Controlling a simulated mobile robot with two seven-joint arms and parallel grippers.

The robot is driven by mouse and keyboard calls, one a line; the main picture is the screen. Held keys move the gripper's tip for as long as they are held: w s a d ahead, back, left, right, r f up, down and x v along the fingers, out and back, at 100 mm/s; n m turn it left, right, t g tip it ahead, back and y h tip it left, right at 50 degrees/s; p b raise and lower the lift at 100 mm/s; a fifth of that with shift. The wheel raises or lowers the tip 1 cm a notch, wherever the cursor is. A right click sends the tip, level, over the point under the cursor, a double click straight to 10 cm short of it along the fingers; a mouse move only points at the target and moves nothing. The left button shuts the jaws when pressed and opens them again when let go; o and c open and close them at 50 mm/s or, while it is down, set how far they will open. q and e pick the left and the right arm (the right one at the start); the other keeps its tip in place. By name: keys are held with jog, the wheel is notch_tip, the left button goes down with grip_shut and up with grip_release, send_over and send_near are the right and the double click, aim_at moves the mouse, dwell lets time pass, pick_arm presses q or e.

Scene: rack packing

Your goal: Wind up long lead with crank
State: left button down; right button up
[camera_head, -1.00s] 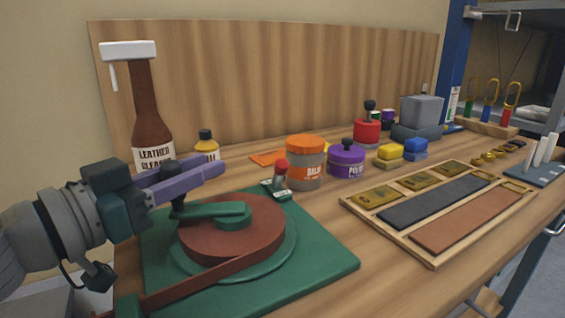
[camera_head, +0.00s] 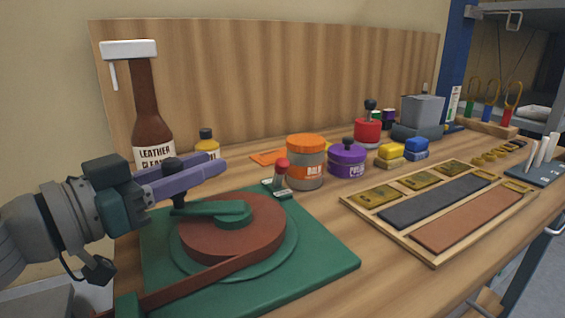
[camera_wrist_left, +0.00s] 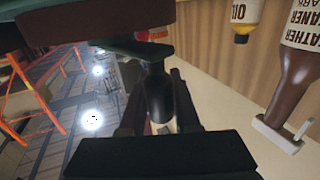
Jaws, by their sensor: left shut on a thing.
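The winder is a green base (camera_head: 320,262) with a reddish-brown round spool (camera_head: 262,245) on a green disc. A brown strap-like lead (camera_head: 200,284) runs from the spool to the front left edge of the base. A green crank arm (camera_head: 215,208) lies over the spool, with a dark knob (camera_head: 179,205) at its left end. My left gripper (camera_head: 200,172), with purple fingers, is shut on the crank knob. The left wrist view shows the dark knob (camera_wrist_left: 157,95) between the fingers. My right gripper is not in view.
A leather cleaner bottle (camera_head: 150,110) and an oil bottle (camera_head: 207,146) stand behind the winder. A wooden tray (camera_head: 432,262) lies farther right.

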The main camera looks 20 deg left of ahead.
pick_arm(q)
jog(key=m+g+h, duration=0.1)
jog(key=w+m+g+h+b, duration=0.1)
jog(key=h, duration=0.1)
jog(key=shift+f+m+h, duration=0.1)
jog(key=shift+m+h, duration=0.2)
jog(key=shift+w+d+m+g+h+b, duration=0.15)
jog(key=shift+w+m+g+h+b, duration=0.15)
jog(key=shift+m+g+h+b, duration=0.5)
jog(key=shift+w+d+m+g+h+b, duration=0.1)
jog(key=shift+w+m+g+h+b, duration=0.2)
jog(key=shift+m+g+h+b, duration=0.5)
jog(key=c, duration=0.6)
grip_release()
jog(key=v, duration=1)
jog(key=shift+f, duration=0.1)
jog(key=shift+c, duration=0.2)
